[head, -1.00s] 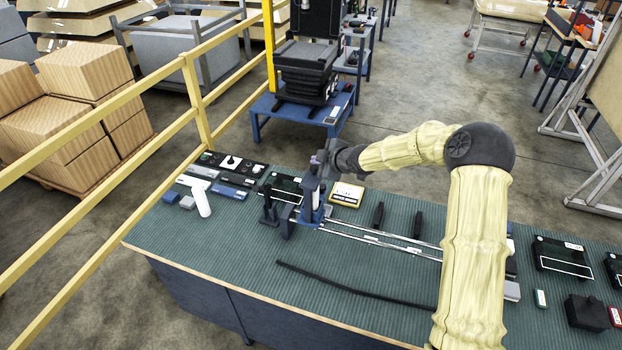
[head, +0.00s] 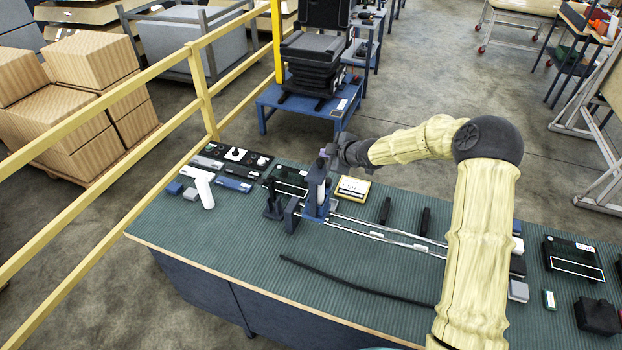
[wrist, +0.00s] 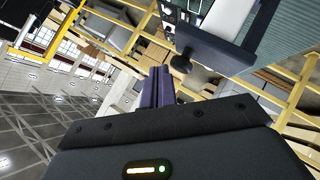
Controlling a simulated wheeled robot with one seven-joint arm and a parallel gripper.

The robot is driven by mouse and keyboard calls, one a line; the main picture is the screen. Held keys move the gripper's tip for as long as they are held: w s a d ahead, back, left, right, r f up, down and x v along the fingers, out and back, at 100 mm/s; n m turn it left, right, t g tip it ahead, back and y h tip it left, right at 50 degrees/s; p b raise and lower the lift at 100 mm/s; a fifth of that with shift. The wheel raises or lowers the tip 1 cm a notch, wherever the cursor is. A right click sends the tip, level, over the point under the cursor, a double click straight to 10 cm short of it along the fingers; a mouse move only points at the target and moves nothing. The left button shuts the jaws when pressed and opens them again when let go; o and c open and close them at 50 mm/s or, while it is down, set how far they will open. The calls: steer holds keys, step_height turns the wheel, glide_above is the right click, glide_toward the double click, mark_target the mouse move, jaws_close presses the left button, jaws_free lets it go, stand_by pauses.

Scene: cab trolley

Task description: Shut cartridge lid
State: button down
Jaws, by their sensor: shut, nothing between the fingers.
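A blue upright holder (head: 318,203) with a white cylinder, which looks like the cartridge (head: 320,186), stands on the silver rails on the bench. I cannot clearly pick out its lid in the head view. My gripper (head: 325,154) is just above and slightly right of the holder's top, with purple fingers. In the wrist view, the fingers (wrist: 156,86) are shut and empty. A dark blue plate (wrist: 218,48) with a round dark knob (wrist: 181,64) and a white body lies beyond and right of the fingertips, apparently part of the holder. Contact cannot be told.
Silver rails (head: 385,238) run right from the holder. A black hose (head: 350,285) lies in front. A white scanner-like tool (head: 205,192) and small boxes lie left. A yellow-framed box (head: 352,189) lies behind. A yellow railing (head: 208,110) borders the bench's left side.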

steer(key=shift+w+r+p, duration=0.1)
steer(key=shift+r+p, duration=0.65)
steer(key=shift+r, duration=0.05)
step_height(320, 180, up, 3)
steer(key=p, duration=0.2)
steer(key=shift+w+f+p, duration=0.1)
steer(key=shift+w+p, duration=0.05)
steer(key=shift+p, duration=0.25)
steer(key=s+d+r, duration=0.1)
steer(key=d+r, duration=0.5)
steer(key=d, duration=0.1)
steer(key=shift+s+r, duration=0.3)
steer(key=shift+r, duration=0.05)
steer(key=shift+f, duration=0.1)
